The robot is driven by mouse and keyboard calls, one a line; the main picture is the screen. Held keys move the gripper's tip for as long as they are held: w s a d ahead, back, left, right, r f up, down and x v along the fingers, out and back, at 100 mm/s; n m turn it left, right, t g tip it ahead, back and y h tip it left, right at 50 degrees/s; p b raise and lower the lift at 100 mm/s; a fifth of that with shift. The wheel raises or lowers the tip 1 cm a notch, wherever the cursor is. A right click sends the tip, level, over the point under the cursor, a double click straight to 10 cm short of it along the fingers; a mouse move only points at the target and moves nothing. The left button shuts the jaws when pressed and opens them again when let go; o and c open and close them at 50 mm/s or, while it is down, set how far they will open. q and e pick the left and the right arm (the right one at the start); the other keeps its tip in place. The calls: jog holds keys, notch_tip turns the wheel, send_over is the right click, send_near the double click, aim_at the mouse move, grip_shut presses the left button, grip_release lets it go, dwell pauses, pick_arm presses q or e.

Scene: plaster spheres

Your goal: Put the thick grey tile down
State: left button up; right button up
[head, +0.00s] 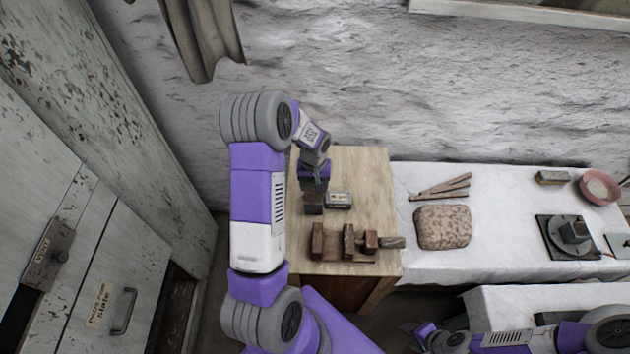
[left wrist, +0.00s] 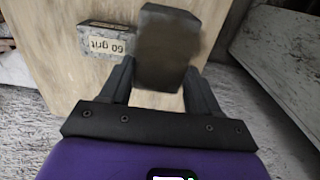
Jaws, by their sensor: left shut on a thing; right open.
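My left gripper (head: 314,192) is over the wooden table (head: 362,172). Its jaws are shut on the thick grey tile (head: 314,209). In the left wrist view the tile (left wrist: 166,45) is a dark grey block between the two fingers (left wrist: 158,90), with its far end sticking out past them. I cannot tell whether the tile touches the tabletop. My right gripper (head: 423,335) is low at the bottom of the head view, away from the table, open and small in the picture.
A block labelled "60 grit" (left wrist: 107,40) lies close beside the tile; it also shows in the head view (head: 340,199). Bare wood lies behind and right. A white-covered table (head: 500,190) holds sticks (head: 445,187) and a speckled lump (head: 442,228).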

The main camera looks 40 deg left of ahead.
pick_arm(q)
jog(key=shift+f, duration=1.6)
jog(key=shift+b, duration=0.3)
jog(key=shift+f, duration=0.2)
jog(key=o, duration=1.2)
jog(key=shift+c, duration=0.2)
